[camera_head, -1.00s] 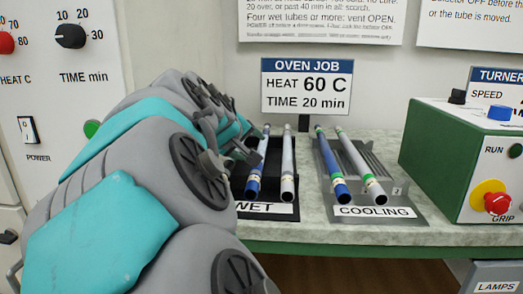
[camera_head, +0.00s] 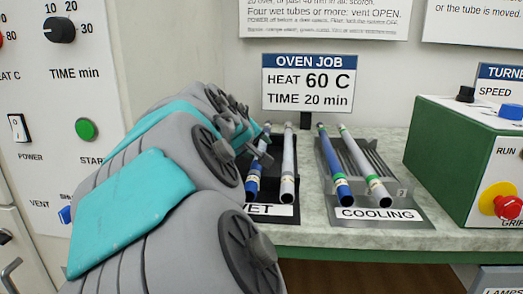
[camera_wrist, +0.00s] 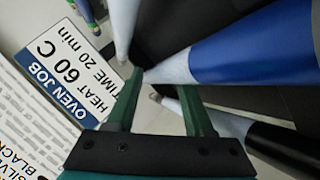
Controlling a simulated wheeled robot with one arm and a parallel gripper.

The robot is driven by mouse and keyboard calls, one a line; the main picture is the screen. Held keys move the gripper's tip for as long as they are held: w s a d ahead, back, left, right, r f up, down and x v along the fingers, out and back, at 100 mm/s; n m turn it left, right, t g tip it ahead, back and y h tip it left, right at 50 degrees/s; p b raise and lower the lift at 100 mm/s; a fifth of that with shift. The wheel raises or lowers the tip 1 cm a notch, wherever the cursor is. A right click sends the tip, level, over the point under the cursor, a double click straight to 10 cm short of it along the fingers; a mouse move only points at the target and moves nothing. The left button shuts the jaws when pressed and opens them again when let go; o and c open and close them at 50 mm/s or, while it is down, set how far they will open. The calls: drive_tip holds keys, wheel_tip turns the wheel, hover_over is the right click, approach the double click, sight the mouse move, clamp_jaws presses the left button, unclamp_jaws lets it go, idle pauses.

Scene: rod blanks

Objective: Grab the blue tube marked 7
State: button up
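A blue tube (camera_head: 253,182) lies in the black WET rack beside a silver tube (camera_head: 288,170), partly hidden by my arm. Another blue tube (camera_head: 335,172) with a green band lies in the grey COOLING rack. No number 7 can be read on either. My gripper (camera_head: 262,150) is over the back part of the WET rack, close to its blue tube. In the wrist view its two green fingers (camera_wrist: 160,82) are apart, with a large blue tube (camera_wrist: 240,50) with a pale end section just beyond the tips. I see nothing clearly gripped.
A second silver tube (camera_head: 360,160) lies in the COOLING rack (camera_head: 385,212). The OVEN JOB sign (camera_head: 307,84) stands behind the racks. A green machine (camera_head: 440,150) with a red button is at the right, and the oven panel (camera_head: 60,110) at the left.

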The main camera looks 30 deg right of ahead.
clamp_jaws()
idle(0.3)
drive_tip(key=shift+r, duration=0.1)
